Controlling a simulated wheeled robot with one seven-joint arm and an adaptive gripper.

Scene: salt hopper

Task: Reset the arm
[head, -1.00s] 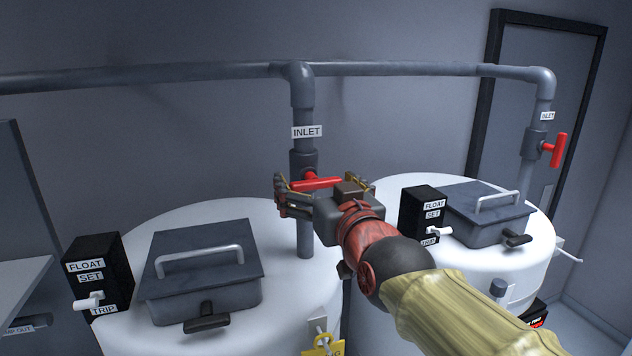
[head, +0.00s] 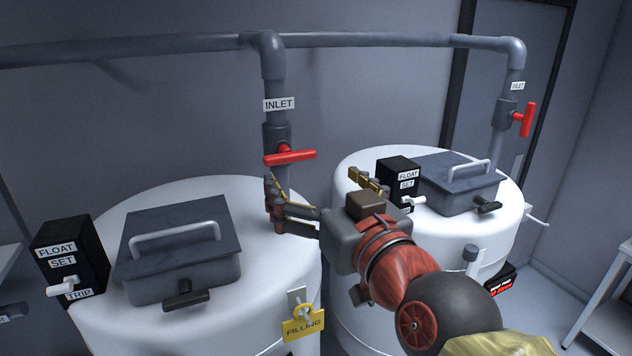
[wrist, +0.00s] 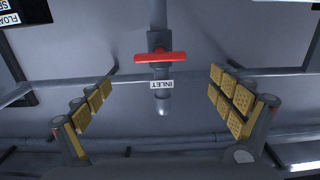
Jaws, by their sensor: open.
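My gripper (head: 322,190) is open and empty in the head view, with its fingers spread. It is just below and to the right of the red inlet valve handle (head: 290,157) on the left tank's pipe. In the wrist view the gripper (wrist: 160,102) shows both padded fingers wide apart. The red handle (wrist: 160,57) and the INLET label (wrist: 162,85) appear between them, farther off. The handle lies crosswise to its pipe, and nothing shows between the finger pads.
The left white tank (head: 262,210) has a grey lid (head: 180,240), a black float box (head: 70,255) and a yellow FILLING tag (head: 303,325). The right tank (head: 350,165) has its own lid and float box close to my gripper. Another red handle (head: 526,119) stands upright at right.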

